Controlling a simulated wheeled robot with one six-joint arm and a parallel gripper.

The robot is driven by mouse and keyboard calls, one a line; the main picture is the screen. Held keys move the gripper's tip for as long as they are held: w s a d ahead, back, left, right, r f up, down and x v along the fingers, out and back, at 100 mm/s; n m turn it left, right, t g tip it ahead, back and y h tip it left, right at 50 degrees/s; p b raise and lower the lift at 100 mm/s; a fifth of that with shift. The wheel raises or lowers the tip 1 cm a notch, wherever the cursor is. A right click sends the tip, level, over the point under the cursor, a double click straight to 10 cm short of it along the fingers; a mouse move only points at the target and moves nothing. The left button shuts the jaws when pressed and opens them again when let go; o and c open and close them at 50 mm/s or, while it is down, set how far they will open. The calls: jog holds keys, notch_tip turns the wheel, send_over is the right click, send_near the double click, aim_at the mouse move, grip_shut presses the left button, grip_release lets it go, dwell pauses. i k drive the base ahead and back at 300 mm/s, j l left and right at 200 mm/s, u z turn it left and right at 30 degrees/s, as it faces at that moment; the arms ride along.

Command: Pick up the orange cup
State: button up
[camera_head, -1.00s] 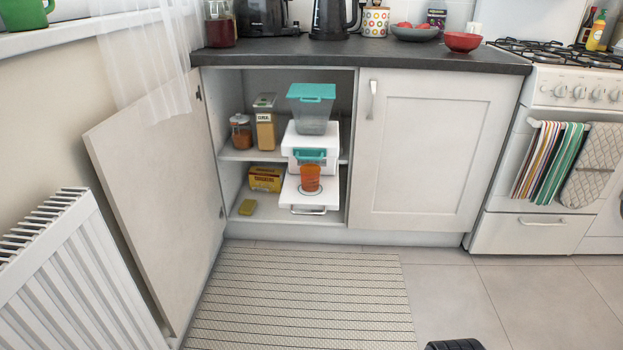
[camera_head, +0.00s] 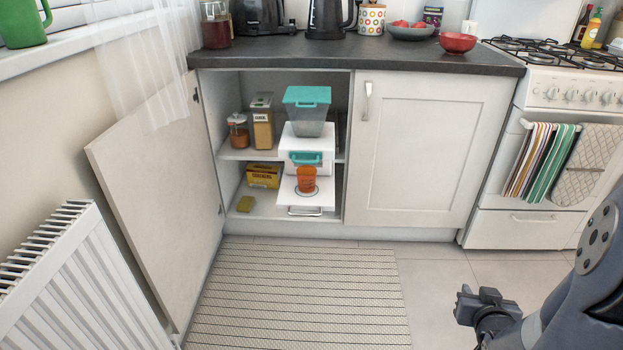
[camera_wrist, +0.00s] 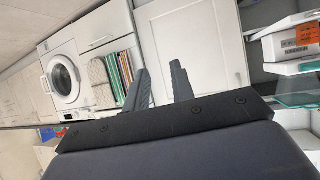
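The orange cup (camera_head: 306,180) stands upright on a white pull-out board (camera_head: 325,200) inside the open lower cupboard, in front of a white box with a teal handle (camera_head: 305,160). In the wrist view an orange patch, likely the cup (camera_wrist: 308,36), shows at the upper right edge. My gripper (camera_wrist: 158,82) shows there with its two dark fingers apart and nothing between them. In the head view my arm is at the lower right, with a dark end part (camera_head: 488,308) in front of the cupboards, well away from the cup.
The open cupboard door (camera_head: 155,200) and radiator (camera_head: 70,275) bound the left side. A teal-lidded container (camera_head: 308,112) stands behind and above the cup. The striped mat (camera_head: 300,300) is clear.

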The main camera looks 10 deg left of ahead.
aim_at(307, 180)
jog(key=i+l, duration=0.3)
jog(key=i, duration=0.25)
jog(key=i+l, duration=0.35)
jog(key=i, duration=0.2)
jog(key=i+j+u, duration=0.1)
jog(key=u, duration=0.3)
jog(key=i+u, duration=0.2)
jog(key=u, duration=0.15)
jog(key=j+u, duration=0.1)
jog(key=u, duration=1)
